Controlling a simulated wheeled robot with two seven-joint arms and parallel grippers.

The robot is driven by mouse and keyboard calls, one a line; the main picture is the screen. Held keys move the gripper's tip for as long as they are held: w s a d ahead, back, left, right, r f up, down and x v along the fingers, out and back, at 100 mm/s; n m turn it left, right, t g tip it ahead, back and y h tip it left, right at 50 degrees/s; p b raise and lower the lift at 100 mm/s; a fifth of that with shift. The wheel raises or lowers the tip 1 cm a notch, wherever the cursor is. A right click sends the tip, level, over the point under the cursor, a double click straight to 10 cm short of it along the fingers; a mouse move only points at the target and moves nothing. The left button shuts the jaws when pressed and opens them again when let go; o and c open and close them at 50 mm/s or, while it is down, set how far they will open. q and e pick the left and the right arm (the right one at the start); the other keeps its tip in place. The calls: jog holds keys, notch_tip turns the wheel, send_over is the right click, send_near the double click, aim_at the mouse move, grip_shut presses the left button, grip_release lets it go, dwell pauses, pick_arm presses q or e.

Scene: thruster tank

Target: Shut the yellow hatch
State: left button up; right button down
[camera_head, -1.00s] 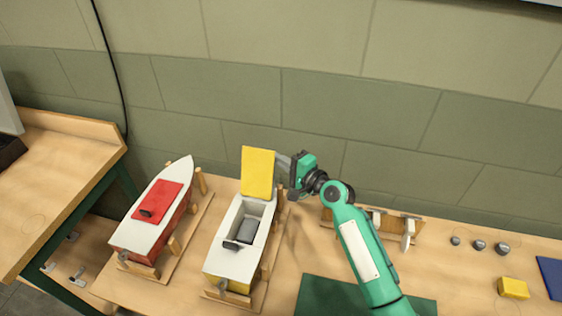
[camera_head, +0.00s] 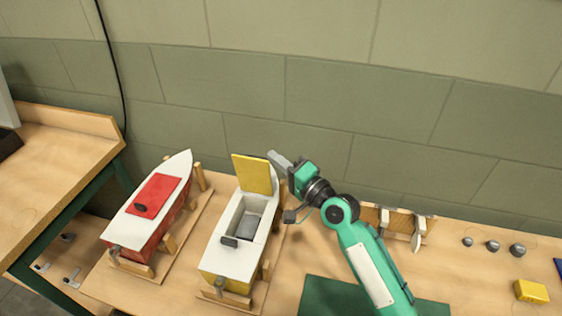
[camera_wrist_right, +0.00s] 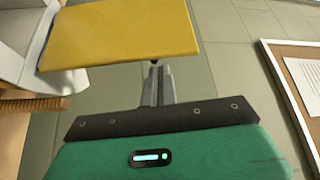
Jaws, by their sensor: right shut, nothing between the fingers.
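The yellow hatch (camera_head: 254,173) stands raised, near upright, at the far end of the open compartment of the white-decked boat with the yellow hull (camera_head: 232,250). The compartment (camera_head: 243,220) shows a grey inside. My right gripper (camera_head: 273,156) is shut and empty, at the upper right edge of the hatch. In the right wrist view the yellow hatch (camera_wrist_right: 120,34) lies across the top, with the shut fingertips (camera_wrist_right: 155,70) close to its edge. Whether they touch it I cannot tell. My left gripper is not in view.
A second boat with a red hatch (camera_head: 155,195), shut, stands to the left on a wooden cradle. On the right lie a green mat (camera_head: 325,298), a wooden rack (camera_head: 400,222), several grey knobs (camera_head: 492,246) and a yellow block (camera_head: 531,291). A wall rises behind the table.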

jog(key=s+a+f+n, duration=0.1)
jog(key=s, duration=0.2)
jog(key=s+f+y+b, duration=0.1)
jog(key=s, duration=0.2)
jog(key=s+a+f+n+b, duration=0.1)
jog(key=s, duration=0.2)
jog(key=shift+a+f+n, duration=0.2)
jog(key=shift+a+n, duration=0.1)
jog(key=shift+a, duration=0.05)
jog(key=shift+s+a+f, duration=0.25)
jog(key=shift+s+f, duration=0.2)
jog(key=shift+s, duration=0.15)
jog(key=shift+s+a+f+b, duration=0.1)
jog(key=shift+s+f+b, duration=0.35)
jog(key=shift+f, duration=0.3)
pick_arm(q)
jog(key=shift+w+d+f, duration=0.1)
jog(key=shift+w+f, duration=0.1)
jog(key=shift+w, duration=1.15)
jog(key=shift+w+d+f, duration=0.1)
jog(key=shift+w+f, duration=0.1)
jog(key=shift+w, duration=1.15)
pick_arm(e)
jog(key=shift+s+a+f, duration=0.15)
jog(key=shift+s+f, duration=0.15)
jog(key=shift+f, duration=0.2)
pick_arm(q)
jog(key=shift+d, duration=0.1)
